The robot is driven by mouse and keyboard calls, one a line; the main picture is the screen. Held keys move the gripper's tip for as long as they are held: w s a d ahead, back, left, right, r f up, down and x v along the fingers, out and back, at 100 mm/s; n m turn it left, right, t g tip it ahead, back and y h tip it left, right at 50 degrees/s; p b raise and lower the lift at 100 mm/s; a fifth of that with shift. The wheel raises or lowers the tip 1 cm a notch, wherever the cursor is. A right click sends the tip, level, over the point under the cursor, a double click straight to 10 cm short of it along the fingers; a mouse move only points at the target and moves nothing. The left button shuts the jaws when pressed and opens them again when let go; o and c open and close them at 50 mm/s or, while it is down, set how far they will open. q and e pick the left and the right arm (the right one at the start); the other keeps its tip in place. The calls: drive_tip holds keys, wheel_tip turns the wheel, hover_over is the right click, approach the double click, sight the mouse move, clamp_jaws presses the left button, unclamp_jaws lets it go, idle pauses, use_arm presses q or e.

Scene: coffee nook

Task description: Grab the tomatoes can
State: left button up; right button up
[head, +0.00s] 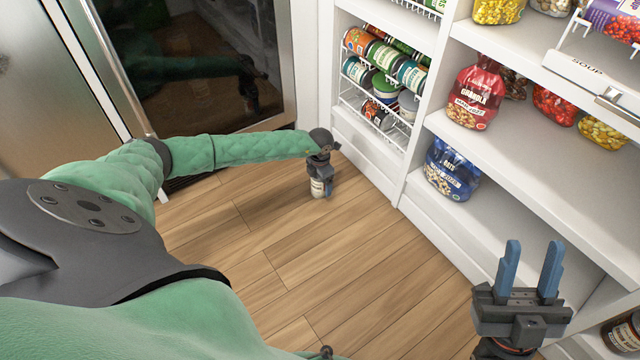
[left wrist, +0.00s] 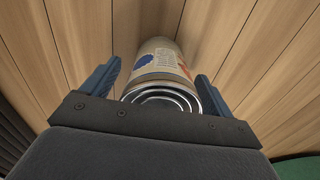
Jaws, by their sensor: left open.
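A can with a cream label and blue and red patches (left wrist: 165,62) is between the fingers of my left gripper (left wrist: 158,85) in the left wrist view. Its silver ringed end faces the camera. The fingers are open, with one on each side of the can. In the head view my left gripper (head: 321,178) is low over the wooden floor, and the can (head: 317,188) shows just under it, mostly upright. The label is too small to read as tomatoes. My right gripper (head: 533,262) is open and empty at the lower right, in front of the shelves.
A wire rack (head: 375,100) holds several cans on the shelving. A red granola bag (head: 475,92) and a blue oats bag (head: 451,168) stand on shelves at right. A steel-framed dark glass door (head: 190,65) is behind my left arm. The wooden floor (head: 330,260) is otherwise clear.

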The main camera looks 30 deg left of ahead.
use_arm(q)
drive_tip(key=shift+c, duration=0.2)
drive_tip(key=c, duration=1.3)
drive_tip(key=shift+o, duration=0.2)
drive_tip(key=shift+r, duration=0.1)
